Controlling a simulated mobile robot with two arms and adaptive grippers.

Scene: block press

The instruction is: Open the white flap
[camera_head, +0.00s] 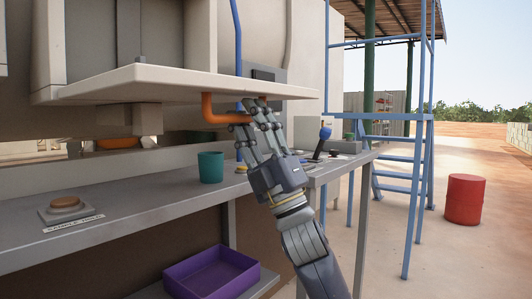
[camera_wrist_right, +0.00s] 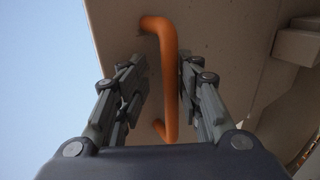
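The white flap (camera_head: 180,82) juts out nearly level from the machine, above the grey counter. An orange bar handle (camera_head: 220,117) hangs from its underside near the right end. My right gripper (camera_head: 256,112) is raised to the handle from below. In the right wrist view, the orange handle (camera_wrist_right: 170,85) stands between the two fingers of my right gripper (camera_wrist_right: 162,88), against the flap's shaded underside (camera_wrist_right: 225,45). The fingers are apart, with gaps visible beside the bar, the right finger nearer to it. My left gripper is not in view.
A purple bin (camera_head: 212,274) sits below. A blue ladder frame (camera_head: 418,200) and red barrel (camera_head: 465,200) stand right.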

